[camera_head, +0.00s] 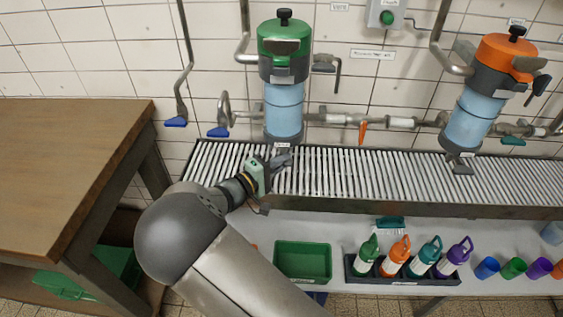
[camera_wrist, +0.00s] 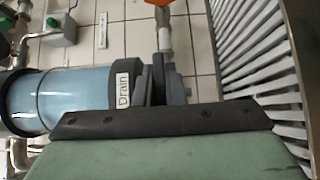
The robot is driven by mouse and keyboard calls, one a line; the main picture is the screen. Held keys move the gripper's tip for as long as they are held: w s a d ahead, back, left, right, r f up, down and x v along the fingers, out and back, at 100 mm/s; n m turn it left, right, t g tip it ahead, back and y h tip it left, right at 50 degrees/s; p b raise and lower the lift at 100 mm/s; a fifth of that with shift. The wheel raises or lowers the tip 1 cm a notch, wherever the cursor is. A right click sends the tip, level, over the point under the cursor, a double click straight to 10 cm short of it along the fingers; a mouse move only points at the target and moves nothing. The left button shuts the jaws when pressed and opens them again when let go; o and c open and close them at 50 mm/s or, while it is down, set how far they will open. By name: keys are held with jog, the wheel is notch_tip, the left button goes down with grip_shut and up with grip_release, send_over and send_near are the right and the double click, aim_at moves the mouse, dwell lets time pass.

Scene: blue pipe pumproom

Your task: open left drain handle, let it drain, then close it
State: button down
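The left filter (camera_head: 284,100) has a green head and a light blue bowl, upright on the wall piping. Its dark base carries a white "Drain" label, which shows in the wrist view (camera_wrist: 123,90). My gripper (camera_head: 284,160) is right under this base, with its dark fingers at the drain outlet. In the wrist view the fingers (camera_wrist: 165,88) stand close together beside the labelled base. The left drain handle is hidden behind or between the fingers, so I cannot tell whether they touch or grip it, or how it is turned.
The slatted grating (camera_head: 350,180) runs beneath both filters. The right filter (camera_head: 470,115) has an orange head and a dark drain handle (camera_head: 460,167) below. Blue-handled valves (camera_head: 218,131) hang at left. A wooden table (camera_head: 70,170) stands left; bottles (camera_head: 410,258) sit on the lower shelf.

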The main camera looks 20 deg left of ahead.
jog(key=shift+f+n+t, duration=0.1)
jog(key=shift+n+t, duration=0.2)
jog(key=shift+n+t+h+b, duration=0.6)
jog(key=shift+n+t+b, duration=0.25)
jog(key=shift+n, duration=0.35)
jog(key=n+t, duration=0.2)
jog(key=n, duration=0.1)
jog(key=n+t+y, duration=0.1)
jog(key=n+t, duration=0.1)
jog(key=n, duration=0.1)
jog(key=shift+t+y+p, duration=0.3)
jog(key=shift+t, duration=0.05)
jog(key=n+t+y+p, duration=0.1)
jog(key=n+t+y, duration=0.1)
jog(key=n, duration=0.3)
jog(key=n+t+y+p, duration=0.1)
jog(key=n+t+y, duration=0.1)
jog(key=n+y, duration=0.2)
jog(key=shift+n+y+p, duration=0.3)
jog(key=shift+n+y, duration=0.1)
jog(key=shift+y, duration=0.1)
jog(key=shift+n+y+p, duration=1.15)
jog(key=shift+n+y, duration=3.05)
jog(key=shift+n, duration=0.1)
jog(key=shift+n+y, duration=0.3)
jog(key=c, duration=1.8)
grip_release()
